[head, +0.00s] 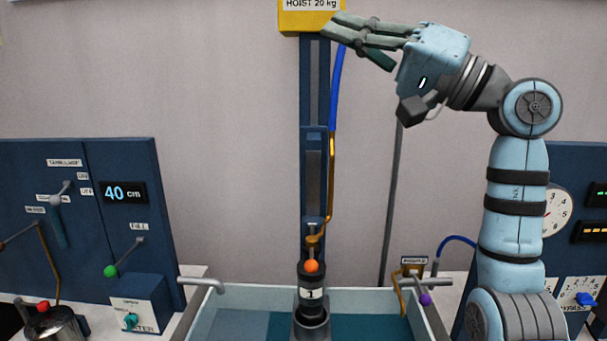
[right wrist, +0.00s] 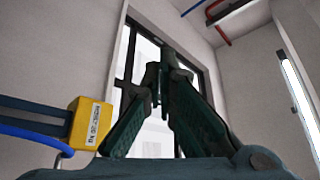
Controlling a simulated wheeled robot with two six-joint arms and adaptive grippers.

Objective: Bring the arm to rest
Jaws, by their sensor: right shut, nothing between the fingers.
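My right gripper (head: 338,30) is raised high in the head view, on the light blue right arm (head: 517,190) that comes up from the right. Its fingers point left, close to the yellow hoist block (head: 306,18) labelled "HOIST 20 kg"; I cannot tell whether they touch it. In the right wrist view the fingers (right wrist: 160,75) come together at the tips with nothing between them. The yellow block (right wrist: 90,123) shows there at the left, apart from the fingers. My left gripper is not in view.
A blue hoist column (head: 315,100) stands above a water tank (head: 250,297), with a black pump tube (head: 312,290) marked 1 below. A blue panel (head: 110,230) reading 40 cm is at the left. A gauge (head: 560,212) stands behind my arm. The wall area left of the column is clear.

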